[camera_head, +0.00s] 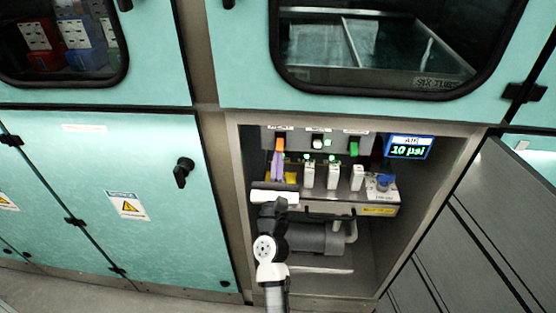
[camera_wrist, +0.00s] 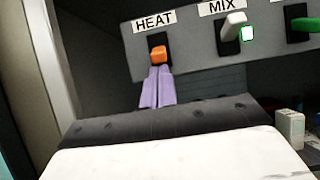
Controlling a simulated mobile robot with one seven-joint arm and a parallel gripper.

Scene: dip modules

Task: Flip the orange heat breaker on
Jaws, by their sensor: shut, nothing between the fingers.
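The orange heat breaker (camera_wrist: 158,54) sits under the HEAT label in the wrist view, at the left end of a grey switch panel (camera_wrist: 195,60). In the head view the orange breaker (camera_head: 279,144) is at the panel's upper left. My gripper (camera_wrist: 156,70) is shut and empty, its purple fingers pointing up with the tips right at the lower edge of the orange lever; I cannot tell if they touch. The gripper also shows in the head view (camera_head: 277,158). No green light shows beside the heat breaker.
The white MIX breaker (camera_wrist: 234,22) has a lit green light, and a green breaker (camera_wrist: 305,24) is to its right. The cabinet's side wall is close on the left.

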